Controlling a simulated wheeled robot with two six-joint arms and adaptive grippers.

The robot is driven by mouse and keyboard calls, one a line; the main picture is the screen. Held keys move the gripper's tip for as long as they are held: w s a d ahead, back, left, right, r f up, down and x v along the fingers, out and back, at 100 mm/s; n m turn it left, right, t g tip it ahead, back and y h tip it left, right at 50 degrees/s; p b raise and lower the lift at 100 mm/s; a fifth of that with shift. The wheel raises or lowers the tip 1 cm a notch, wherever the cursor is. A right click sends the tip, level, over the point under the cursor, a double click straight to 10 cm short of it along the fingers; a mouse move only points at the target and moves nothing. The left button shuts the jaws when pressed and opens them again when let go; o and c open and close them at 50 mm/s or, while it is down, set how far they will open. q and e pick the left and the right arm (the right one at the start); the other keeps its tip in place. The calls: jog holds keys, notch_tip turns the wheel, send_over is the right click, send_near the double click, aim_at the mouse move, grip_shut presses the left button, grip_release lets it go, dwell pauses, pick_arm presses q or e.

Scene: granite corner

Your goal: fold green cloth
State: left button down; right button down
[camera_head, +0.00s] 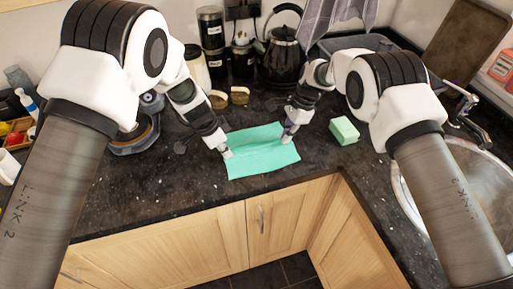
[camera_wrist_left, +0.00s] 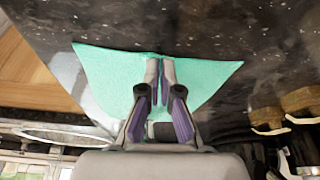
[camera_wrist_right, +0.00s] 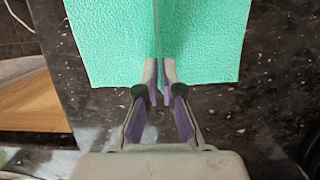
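The green cloth (camera_head: 262,160) lies on the dark worktop near its front edge, with a shallow crease running across it. My left gripper (camera_head: 226,153) is at the cloth's left edge. In the left wrist view its fingers (camera_wrist_left: 159,72) are close together with the cloth (camera_wrist_left: 110,75) gathered at the tips. My right gripper (camera_head: 287,137) is at the cloth's right edge. In the right wrist view its fingers (camera_wrist_right: 160,72) are close together on a raised ridge of the cloth (camera_wrist_right: 205,40). The cloth under the fingertips is partly hidden.
A green sponge (camera_head: 344,130) lies right of the cloth, before the round sink (camera_head: 405,190). A black kettle (camera_head: 283,55), dark canisters (camera_head: 211,30) and small brown cups (camera_head: 239,95) stand behind.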

pick_arm(q)
jog(key=shift+s, duration=0.15)
pick_arm(e)
jog(key=shift+s+f, duration=0.1)
dwell(0.7)
